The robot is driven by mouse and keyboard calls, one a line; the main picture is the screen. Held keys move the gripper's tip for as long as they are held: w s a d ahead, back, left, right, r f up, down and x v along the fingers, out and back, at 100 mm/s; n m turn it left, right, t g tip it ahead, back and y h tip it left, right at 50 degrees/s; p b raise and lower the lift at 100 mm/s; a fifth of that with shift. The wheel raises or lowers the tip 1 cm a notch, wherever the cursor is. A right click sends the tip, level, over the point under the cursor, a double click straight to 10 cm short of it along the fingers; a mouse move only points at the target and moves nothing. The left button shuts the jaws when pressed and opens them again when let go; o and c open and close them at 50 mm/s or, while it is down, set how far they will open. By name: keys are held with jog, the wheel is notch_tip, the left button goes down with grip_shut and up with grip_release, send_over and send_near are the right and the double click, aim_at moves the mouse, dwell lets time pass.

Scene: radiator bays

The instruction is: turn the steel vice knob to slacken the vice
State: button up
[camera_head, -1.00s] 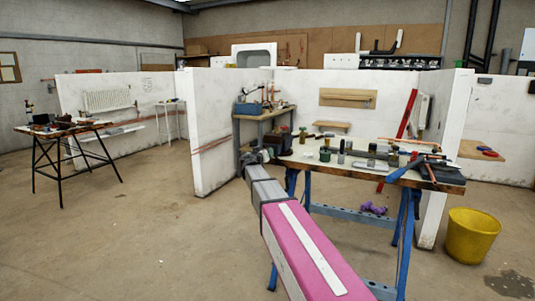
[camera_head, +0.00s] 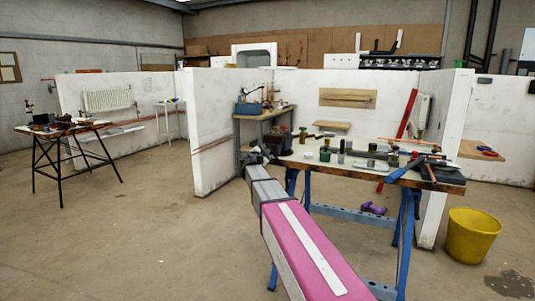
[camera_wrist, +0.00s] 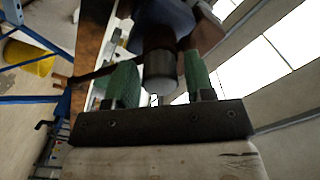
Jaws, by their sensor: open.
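In the wrist view a steel-grey round knob (camera_wrist: 160,72) shows end-on, with a dark blue body, seemingly the vice (camera_wrist: 163,14), behind it. My gripper (camera_wrist: 160,64) has its green-padded fingers apart, one on each side of the knob, with gaps visible on both sides. The knob is not held. In the head view my gripper (camera_head: 260,153) is small and dark at the left end of the near workbench (camera_head: 330,165). The vice and knob cannot be told apart clearly there.
The near bench on blue trestles carries several bottles, tins and tools on its middle and right. A yellow bucket (camera_head: 472,233) stands on the floor at right. A white partition (camera_head: 215,130) is behind left.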

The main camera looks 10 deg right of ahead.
jog(key=shift+m, duration=0.6)
jog(key=shift+s, duration=0.1)
